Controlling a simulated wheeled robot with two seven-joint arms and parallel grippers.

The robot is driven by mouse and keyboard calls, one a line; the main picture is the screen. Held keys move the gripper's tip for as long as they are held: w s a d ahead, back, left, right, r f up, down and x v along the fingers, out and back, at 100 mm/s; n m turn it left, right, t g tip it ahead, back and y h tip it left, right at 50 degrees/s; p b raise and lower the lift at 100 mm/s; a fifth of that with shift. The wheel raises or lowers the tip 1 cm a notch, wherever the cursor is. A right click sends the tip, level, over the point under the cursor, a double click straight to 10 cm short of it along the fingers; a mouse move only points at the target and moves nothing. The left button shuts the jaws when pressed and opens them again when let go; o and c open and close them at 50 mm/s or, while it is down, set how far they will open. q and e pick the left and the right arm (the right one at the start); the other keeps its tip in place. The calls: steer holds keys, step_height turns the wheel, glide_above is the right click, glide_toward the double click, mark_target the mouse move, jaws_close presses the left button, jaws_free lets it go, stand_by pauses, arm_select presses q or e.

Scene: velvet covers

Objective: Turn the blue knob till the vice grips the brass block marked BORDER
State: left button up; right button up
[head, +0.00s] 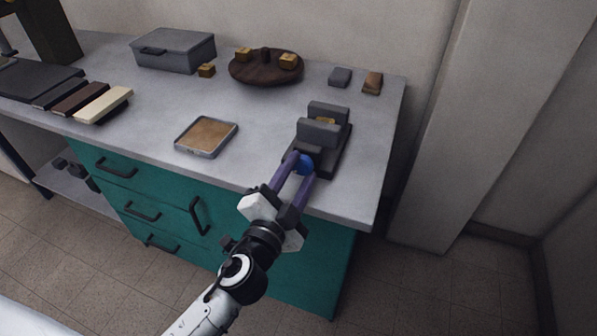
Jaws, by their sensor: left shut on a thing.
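The dark grey vice (321,133) stands near the right end of the grey worktop, with two upright jaws. A brass block (326,121) shows only in part between the jaws; its marking cannot be read, and I cannot tell whether both jaws touch it. The blue knob (306,163) is at the front of the vice. My left gripper (301,164) reaches up from below, with its purple fingers on either side of the knob and shut on it. My right gripper is not in view.
A tray with a tan inlay (207,136) lies left of the vice. Behind are a round brown stand (266,70) bearing brass blocks, a loose brass block (206,70), a grey lidded box (173,50) and two small blocks. Bare worktop lies between the tray and vice.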

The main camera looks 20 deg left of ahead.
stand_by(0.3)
arm_select(q)
steer(key=o, duration=1.1)
steer(key=shift+c, duration=0.2)
steer(key=shift+s, duration=0.1)
